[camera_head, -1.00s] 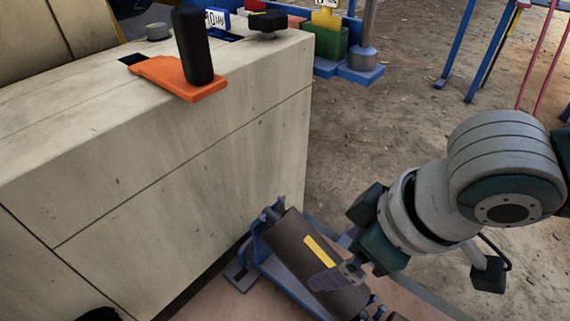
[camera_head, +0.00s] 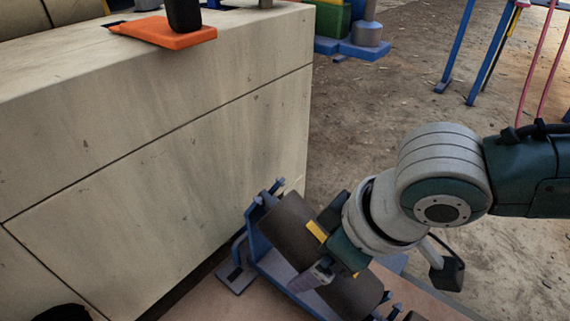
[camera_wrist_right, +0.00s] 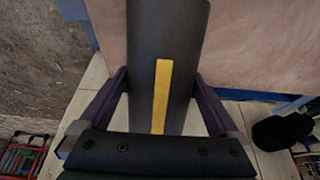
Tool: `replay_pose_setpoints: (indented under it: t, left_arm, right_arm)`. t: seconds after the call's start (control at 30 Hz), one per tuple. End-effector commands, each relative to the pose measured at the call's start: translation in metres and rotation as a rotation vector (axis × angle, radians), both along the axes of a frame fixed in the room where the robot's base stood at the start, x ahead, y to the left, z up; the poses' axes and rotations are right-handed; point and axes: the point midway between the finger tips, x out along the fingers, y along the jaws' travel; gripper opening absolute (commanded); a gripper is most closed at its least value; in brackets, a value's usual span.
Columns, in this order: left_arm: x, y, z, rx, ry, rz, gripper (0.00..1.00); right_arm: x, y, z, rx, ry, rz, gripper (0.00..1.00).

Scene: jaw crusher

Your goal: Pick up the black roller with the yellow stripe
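The black roller (camera_head: 288,226) with its yellow stripe (camera_head: 316,230) lies tilted in a blue stand (camera_head: 256,238), beside the large pale block. My right gripper (camera_head: 318,252) is over the roller's middle and covers part of the stripe in the head view. In the right wrist view the roller (camera_wrist_right: 150,35) runs lengthwise between the two fingers (camera_wrist_right: 160,92), one along each side. The yellow stripe (camera_wrist_right: 161,95) lies between them. The fingers are spread around the roller; whether they touch it I cannot tell. My left gripper is not in view.
The pale block (camera_head: 190,150) fills the left, close to the stand. An orange plate with a black handle (camera_head: 165,32) lies on top. Blue legs (camera_head: 460,45) stand at the back right. Bare dirt ground lies open to the right.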

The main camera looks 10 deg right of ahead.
Motion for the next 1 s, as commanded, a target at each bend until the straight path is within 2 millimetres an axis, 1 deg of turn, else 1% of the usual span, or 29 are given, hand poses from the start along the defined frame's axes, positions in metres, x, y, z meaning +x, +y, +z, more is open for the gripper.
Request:
replay_pose_setpoints:
  t: [0.03, 0.07, 0.83, 1.0]
  left_arm:
    - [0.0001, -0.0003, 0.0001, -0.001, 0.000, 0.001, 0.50]
    - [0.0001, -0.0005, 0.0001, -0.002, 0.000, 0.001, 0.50]
    - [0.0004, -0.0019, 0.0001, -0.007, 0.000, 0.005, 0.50]
    - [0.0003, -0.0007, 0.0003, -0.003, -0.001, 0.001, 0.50]
  right_arm:
    - [-0.0002, -0.0001, 0.0000, 0.000, 0.000, 0.000, 0.91]
    - [-0.0002, -0.0001, 0.0000, 0.000, 0.000, 0.000, 0.88]
    - [-0.0004, -0.0003, -0.0002, 0.000, 0.001, -0.001, 0.01]
    - [0.0011, 0.0007, 0.0016, 0.003, -0.004, 0.000, 0.00]
